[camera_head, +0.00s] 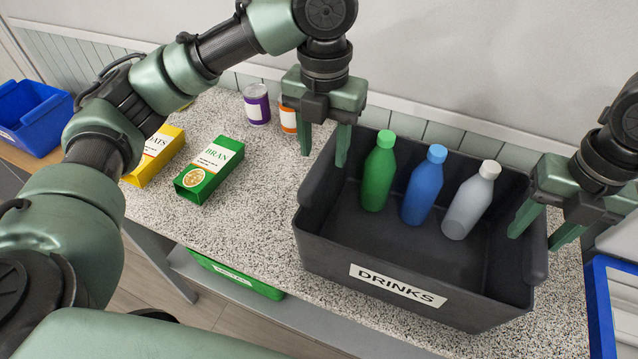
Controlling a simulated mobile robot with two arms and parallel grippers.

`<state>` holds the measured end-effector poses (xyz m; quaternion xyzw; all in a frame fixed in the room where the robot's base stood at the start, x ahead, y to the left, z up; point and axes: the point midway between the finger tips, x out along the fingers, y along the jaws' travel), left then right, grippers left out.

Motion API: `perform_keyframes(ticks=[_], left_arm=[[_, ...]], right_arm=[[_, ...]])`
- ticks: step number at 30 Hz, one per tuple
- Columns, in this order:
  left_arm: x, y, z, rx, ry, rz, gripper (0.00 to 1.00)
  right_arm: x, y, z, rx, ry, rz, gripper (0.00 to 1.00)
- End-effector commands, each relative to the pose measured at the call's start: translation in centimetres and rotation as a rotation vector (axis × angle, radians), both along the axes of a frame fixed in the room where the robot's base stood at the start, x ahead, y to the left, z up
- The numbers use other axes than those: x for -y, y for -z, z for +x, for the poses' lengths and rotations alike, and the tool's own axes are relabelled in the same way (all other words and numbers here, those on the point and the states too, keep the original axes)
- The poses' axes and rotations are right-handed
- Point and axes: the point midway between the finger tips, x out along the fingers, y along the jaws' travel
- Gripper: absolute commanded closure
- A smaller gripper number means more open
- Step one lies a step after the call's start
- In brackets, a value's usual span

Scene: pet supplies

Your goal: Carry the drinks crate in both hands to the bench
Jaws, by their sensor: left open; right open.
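The dark grey drinks crate (325,248) with a white "DRINKS" label stands on a speckled counter. Inside it stand a green bottle (379,175), a blue bottle (424,188) and a grey bottle (467,205) with a white cap. My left gripper (325,150) is open at the crate's left wall, one finger outside and one on the inner side of the rim. My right gripper (545,228) is open at the crate's right wall, its fingers on either side of the rim. I cannot tell whether either gripper touches the wall. I cannot tell which surface is the bench.
A green crate (235,275) sits below. Blue bins stand at far left (32,118) and right (603,310).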

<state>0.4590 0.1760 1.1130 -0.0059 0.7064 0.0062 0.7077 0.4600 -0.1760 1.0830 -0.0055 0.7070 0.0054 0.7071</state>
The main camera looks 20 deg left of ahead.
Motion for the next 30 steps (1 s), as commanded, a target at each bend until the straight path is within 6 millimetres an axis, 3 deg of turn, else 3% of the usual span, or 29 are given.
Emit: perform_keyframes(ticks=[6, 13, 24, 30], left_arm=[[0.0, -3.6, 0.0, 0.003, 0.0, 0.001, 0.55], [0.0, -4.6, -0.1, 0.0, 0.001, 0.001, 0.55], [0.0, -4.6, -0.1, 0.0, 0.001, 0.0, 0.55], [0.0, -4.6, 0.0, 0.0, 0.001, 0.0, 0.55]], right_arm=[[0.0, 0.0, 0.0, 0.0, 0.0, 0.0, 0.55], [0.0, -0.8, 0.1, 0.002, 0.0, 0.0, 0.55], [0.0, -8.2, 0.1, 0.006, 0.001, -0.001, 0.55], [0.0, -11.0, 0.1, 0.002, 0.001, 0.0, 0.55]])
